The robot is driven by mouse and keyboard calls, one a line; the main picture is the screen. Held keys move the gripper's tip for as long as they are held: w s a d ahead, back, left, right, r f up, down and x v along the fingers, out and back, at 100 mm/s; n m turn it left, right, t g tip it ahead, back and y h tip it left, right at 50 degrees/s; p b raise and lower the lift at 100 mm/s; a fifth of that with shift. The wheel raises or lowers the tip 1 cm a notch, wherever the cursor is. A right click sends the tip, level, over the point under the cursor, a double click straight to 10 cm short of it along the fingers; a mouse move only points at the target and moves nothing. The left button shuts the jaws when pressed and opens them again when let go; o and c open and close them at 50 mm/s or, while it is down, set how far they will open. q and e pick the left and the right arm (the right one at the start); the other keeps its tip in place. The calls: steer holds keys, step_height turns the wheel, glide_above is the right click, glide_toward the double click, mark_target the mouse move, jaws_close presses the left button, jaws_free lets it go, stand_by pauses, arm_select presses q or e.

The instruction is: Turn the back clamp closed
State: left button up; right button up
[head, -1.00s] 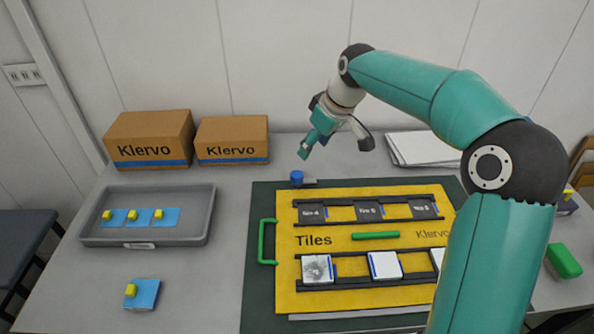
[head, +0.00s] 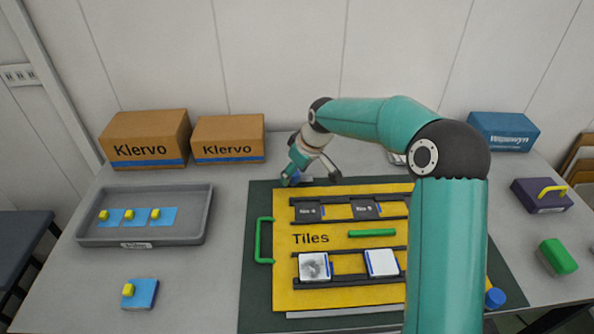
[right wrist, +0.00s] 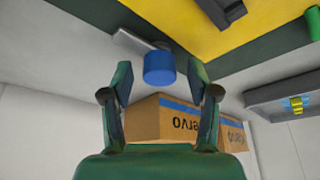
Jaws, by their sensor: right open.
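The back clamp, a blue round knob (right wrist: 159,67) with a flat grey bar, sits at the back left edge of the dark green mat (head: 258,297), beside the yellow Tiles board (head: 330,222). In the head view my right gripper mostly hides it. My right gripper (head: 311,178) is open at the knob. In the right wrist view its fingertips (right wrist: 161,77) are spread on either side of the knob, with a gap visible on each side. A second blue knob (head: 494,298) stands at the front right of the mat. My left gripper is not in view.
Two cardboard boxes (head: 145,140) stand at the back left. A grey tray (head: 198,222) with several blue tiles lies at the left. My right arm covers the board's right part. A green block (head: 557,257) and a dark box with a yellow handle (head: 541,196) are at the right.

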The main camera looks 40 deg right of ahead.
steer(key=shift+c, duration=0.3)
steer(key=c, duration=1.1)
steer(key=shift+d, duration=0.15)
